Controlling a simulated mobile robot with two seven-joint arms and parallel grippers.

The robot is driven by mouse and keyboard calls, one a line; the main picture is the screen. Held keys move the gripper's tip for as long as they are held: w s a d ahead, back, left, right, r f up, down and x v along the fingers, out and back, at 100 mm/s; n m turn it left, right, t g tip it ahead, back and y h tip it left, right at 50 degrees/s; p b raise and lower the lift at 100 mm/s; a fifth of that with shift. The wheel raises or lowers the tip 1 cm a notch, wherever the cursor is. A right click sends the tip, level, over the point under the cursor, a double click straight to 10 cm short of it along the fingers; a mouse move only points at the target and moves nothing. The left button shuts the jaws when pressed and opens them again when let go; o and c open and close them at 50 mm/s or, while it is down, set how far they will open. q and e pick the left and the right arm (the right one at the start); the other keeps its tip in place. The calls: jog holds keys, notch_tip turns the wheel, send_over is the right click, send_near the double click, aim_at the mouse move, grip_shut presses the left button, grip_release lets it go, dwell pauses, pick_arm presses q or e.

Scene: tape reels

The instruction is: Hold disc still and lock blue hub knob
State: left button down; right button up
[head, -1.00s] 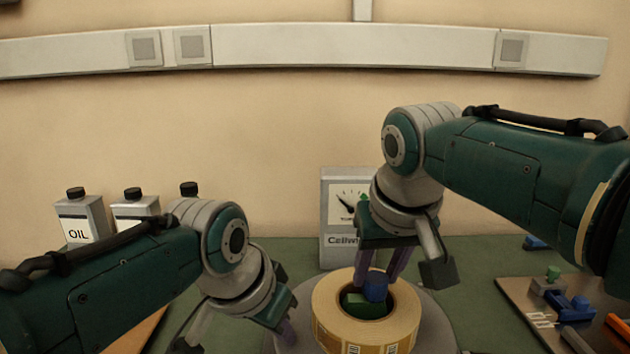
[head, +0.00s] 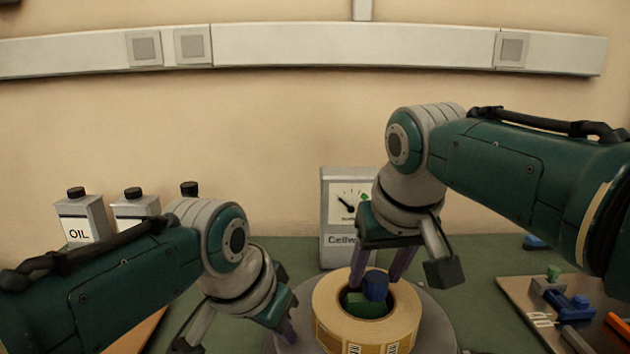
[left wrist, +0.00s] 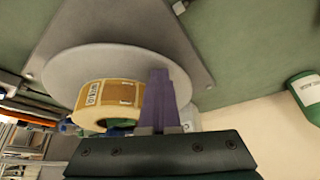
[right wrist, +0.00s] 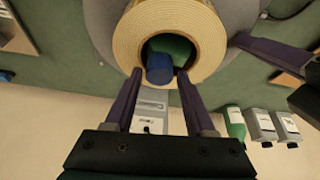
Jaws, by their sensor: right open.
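My right gripper (right wrist: 161,74) is open above the hub. Its purple fingertips stand on either side of the blue knob (right wrist: 160,70), with gaps visible. My left gripper (head: 288,336) is at the disc's left edge.
A gauge box (head: 338,240) stands behind the reel. Several oil bottles (head: 80,218) stand at the back left. A tray (head: 525,310) with blue, green and orange parts lies at the right. Green bench top is free between disc and tray.

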pick_arm(q)
jog(key=shift+s+a+f, duration=0.15)
jog(key=shift+s+f, duration=0.1)
jog(key=shift+f, duration=0.1)
pick_arm(e)
jog(key=n+y, duration=0.1)
jog(key=n, duration=0.2)
jog(key=n+g+y, duration=0.1)
jog(key=n, duration=0.2)
jog(key=shift+d, duration=0.1)
jog(key=shift+n+y, duration=0.3)
jog(key=shift+n, duration=0.2)
grip_shut()
jog(key=m, duration=0.1)
jog(key=m+h, duration=0.1)
jog(key=m, duration=0.1)
jog(key=m+h, duration=0.1)
jog(key=m, duration=0.1)
jog(key=shift+s+a+t, duration=0.1)
jog(key=shift+a+t, duration=0.15)
jog(key=shift+t, duration=0.15)
jog(key=m+h, duration=0.1)
jog(key=m, duration=0.2)
jog(key=shift+d+m, duration=0.1)
jog(key=shift+m, duration=0.2)
